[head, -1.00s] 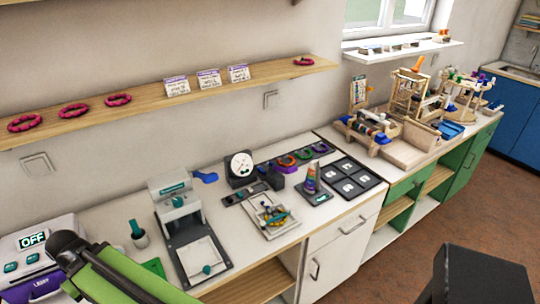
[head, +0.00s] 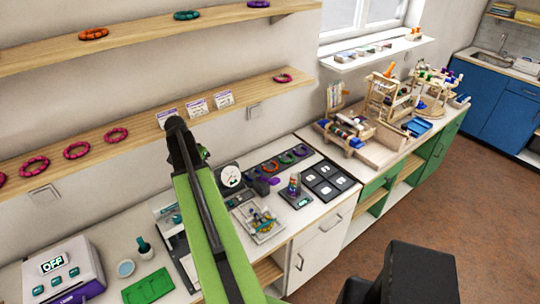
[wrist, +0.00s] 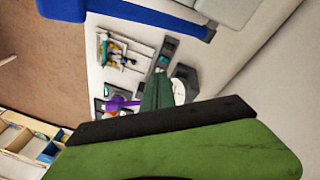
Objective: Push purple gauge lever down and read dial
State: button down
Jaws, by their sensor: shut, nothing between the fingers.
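The gauge (head: 230,177) is a dark box with a round white dial, on the counter against the wall in the head view. The dial's needle is too small to read. In the wrist view, my gripper (wrist: 159,76) is shut and empty. Its dark green fingers overlap the gauge (wrist: 185,80) in the picture and partly cover its white dial, with the purple lever to their left. In the head view my green arm hides part of the counter.
A parts tray (head: 258,222) stands in front of the gauge. Black pads (head: 328,180) and coloured rings (head: 285,159) lie to the right. A shelf (head: 60,165) with rings and cards runs above the counter.

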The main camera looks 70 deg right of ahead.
jog(key=s+d+r+m+p, duration=0.1)
jog(key=s+d+r+m, duration=0.1)
jog(key=s+d, duration=0.6)
jog(key=s+d+r+m+g+p, duration=0.1)
jog(key=s+d+r+m, duration=0.2)
jog(key=s+d+m, duration=0.2)
jog(key=s+d, duration=0.3)
jog(key=shift+s+y, duration=0.25)
jog(key=shift+y, duration=0.05)
jog(key=b, duration=1)
send_over(274, 178)
jog(key=w, duration=0.3)
notch_tip(274, 178, down, 11)
jog(key=shift+r, duration=0.2)
jog(key=shift+s+a+f+b, duration=0.2)
jog(key=shift+s+f+b, duration=0.15)
jog(key=shift+f+b, duration=0.2)
jog(key=shift+s+a+f+b, duration=0.2)
jog(key=shift+s+f+b, duration=0.15)
jog(key=shift+f+b, duration=0.2)
jog(key=shift+s+a+f, duration=0.1)
jog(key=shift+s+f, duration=0.05)
